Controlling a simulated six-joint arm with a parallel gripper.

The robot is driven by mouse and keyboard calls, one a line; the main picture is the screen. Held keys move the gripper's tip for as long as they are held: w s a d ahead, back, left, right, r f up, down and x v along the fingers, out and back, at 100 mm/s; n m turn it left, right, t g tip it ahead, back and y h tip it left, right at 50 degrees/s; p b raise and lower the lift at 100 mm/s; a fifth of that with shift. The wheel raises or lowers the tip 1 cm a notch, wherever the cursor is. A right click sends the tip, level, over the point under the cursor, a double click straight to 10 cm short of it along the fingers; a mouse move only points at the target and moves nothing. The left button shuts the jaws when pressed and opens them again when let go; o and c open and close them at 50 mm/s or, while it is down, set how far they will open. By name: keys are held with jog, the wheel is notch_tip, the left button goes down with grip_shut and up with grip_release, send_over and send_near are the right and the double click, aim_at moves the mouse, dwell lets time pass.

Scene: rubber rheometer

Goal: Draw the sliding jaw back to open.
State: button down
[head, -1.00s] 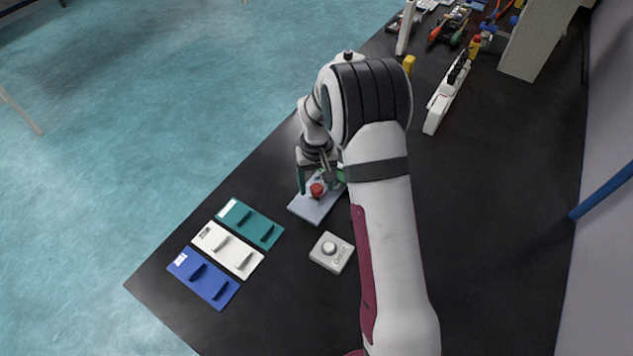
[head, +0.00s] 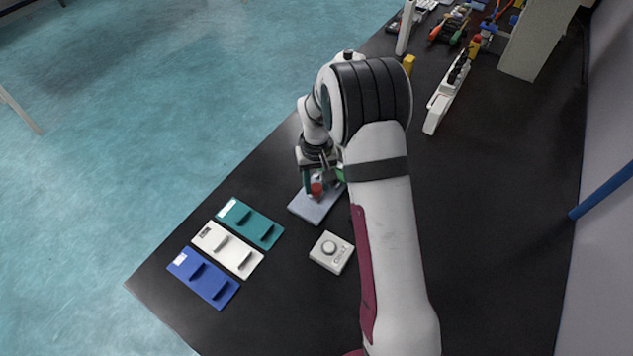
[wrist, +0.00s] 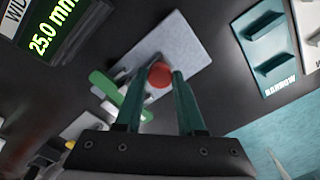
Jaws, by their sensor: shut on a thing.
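A red round knob (head: 316,188) stands over a pale grey-blue plate (head: 310,208) on the black bench. It also shows between my fingers in the wrist view (wrist: 160,74), above the plate (wrist: 188,45). My gripper (head: 315,182) points down, with its two green fingers (wrist: 160,88) closed on opposite sides of the knob. A green bar (wrist: 112,90) lies beside the knob in the wrist view, with small pale parts near it. The sliding jaw itself is not clearly distinguishable; my fingers and arm hide part of the fixture.
A display reading 25.0 mm (wrist: 52,27) is in the wrist view. Teal (head: 262,236), white (head: 240,260) and blue (head: 217,292) plates with raised ribs lie at the front left. A grey box with a round dial (head: 332,252) sits near the fixture. Bare bench lies right of my arm.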

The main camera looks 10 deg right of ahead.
dwell(0.8)
jog(key=shift+s+a, duration=1.15)
jog(key=shift+a, duration=0.05)
jog(key=c, duration=0.5)
grip_release()
notch_tip(320, 180, up, 16)
jog(key=shift+f, duration=0.1)
